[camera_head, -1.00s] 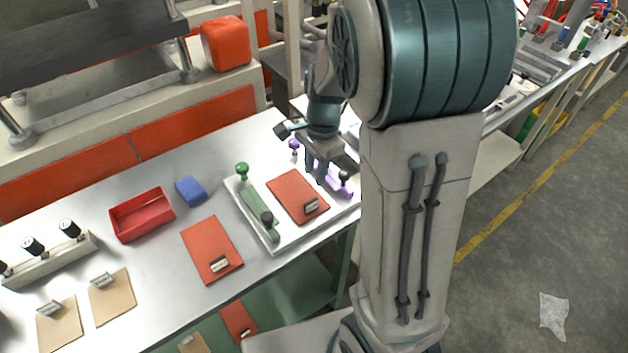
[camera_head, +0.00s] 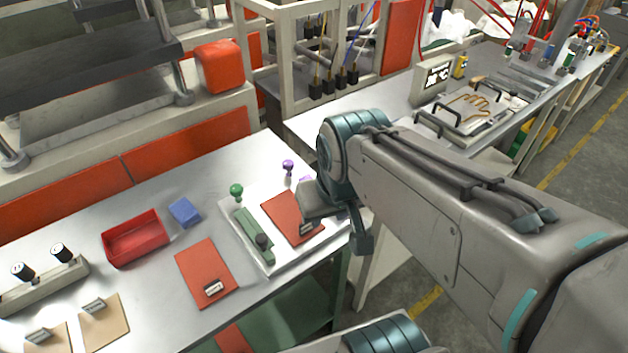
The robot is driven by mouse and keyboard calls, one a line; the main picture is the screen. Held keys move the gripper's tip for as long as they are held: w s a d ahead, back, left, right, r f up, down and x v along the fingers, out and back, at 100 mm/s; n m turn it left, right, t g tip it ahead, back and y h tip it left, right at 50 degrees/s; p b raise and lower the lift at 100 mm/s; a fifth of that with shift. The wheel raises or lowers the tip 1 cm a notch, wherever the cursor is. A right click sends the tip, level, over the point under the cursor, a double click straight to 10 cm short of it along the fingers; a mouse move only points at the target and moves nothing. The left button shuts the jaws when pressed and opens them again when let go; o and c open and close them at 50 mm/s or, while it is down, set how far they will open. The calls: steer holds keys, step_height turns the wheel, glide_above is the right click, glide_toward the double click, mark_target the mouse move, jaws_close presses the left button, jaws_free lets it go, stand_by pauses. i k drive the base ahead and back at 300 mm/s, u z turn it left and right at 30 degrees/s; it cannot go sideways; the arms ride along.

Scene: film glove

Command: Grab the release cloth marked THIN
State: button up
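Several flat cloth sheets with small label tags lie on the metal table. One orange-red sheet (camera_head: 203,264) lies flat in the middle. Another orange-red sheet (camera_head: 283,212) lies on the white tray (camera_head: 277,262). The tag lettering is too small to read, so I cannot tell which is THIN. The end of my arm, with my gripper (camera_head: 335,212), is over the tray's right side. My arm largely hides it; its fingers are not clear.
A green-handled tool (camera_head: 251,226) lies on the tray, with a purple knob (camera_head: 288,167) behind. A red bin (camera_head: 135,239), a blue block (camera_head: 185,212) and a rack with black knobs (camera_head: 45,282) stand on the table. A second bench (camera_head: 400,118) is behind my arm.

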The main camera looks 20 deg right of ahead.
mark_target(101, 323)
steer(key=u, duration=1.8)
steer(key=k, duration=1.2)
steer(key=u, duration=0.65)
steer(key=i, duration=1.65)
steer(key=z, duration=0.7)
